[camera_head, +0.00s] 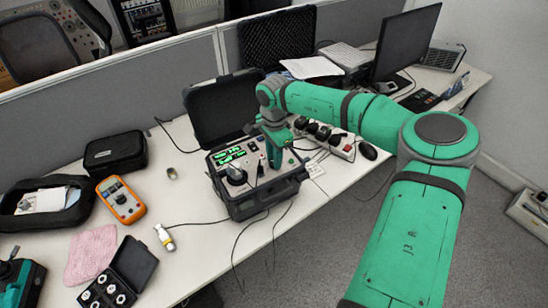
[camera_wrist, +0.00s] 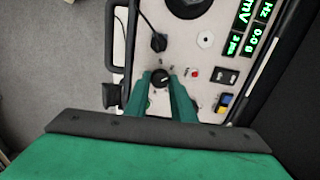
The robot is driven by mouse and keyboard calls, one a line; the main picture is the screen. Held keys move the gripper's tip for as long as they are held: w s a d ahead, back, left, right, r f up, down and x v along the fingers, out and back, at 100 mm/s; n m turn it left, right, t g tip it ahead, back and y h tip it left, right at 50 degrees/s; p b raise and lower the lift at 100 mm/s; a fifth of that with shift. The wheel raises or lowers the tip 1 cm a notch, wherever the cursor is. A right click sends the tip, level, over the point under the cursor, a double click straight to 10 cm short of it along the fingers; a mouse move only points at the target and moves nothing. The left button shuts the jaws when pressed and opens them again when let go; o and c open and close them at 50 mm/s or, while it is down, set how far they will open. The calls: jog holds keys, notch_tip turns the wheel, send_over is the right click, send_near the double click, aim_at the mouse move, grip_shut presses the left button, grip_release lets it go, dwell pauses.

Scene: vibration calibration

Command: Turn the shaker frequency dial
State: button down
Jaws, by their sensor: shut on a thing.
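The shaker unit is a black open case (camera_head: 262,201) with a light panel, on the white table in the head view. Its green-lit display (camera_head: 230,155) also shows in the wrist view (camera_wrist: 250,24). The black frequency dial (camera_wrist: 160,77) is on the panel in the wrist view, with a finger on either side. My gripper (camera_head: 274,163) reaches down over the right part of the panel. In the wrist view my gripper (camera_wrist: 161,80) is shut on the dial. In the head view the gripper hides the dial.
An orange meter (camera_head: 121,200), a black pouch (camera_head: 115,152) and a pink cloth (camera_head: 91,254) lie left of the case. A power strip (camera_head: 325,140) and a mouse (camera_head: 368,151) lie to its right. Cables hang over the table's front edge.

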jog(key=shift+s, duration=0.1)
jog(key=c, duration=1.5)
grip_release()
notch_tip(320, 180, up, 11)
jog(key=shift+f, duration=0.1)
jog(key=shift+a, duration=0.15)
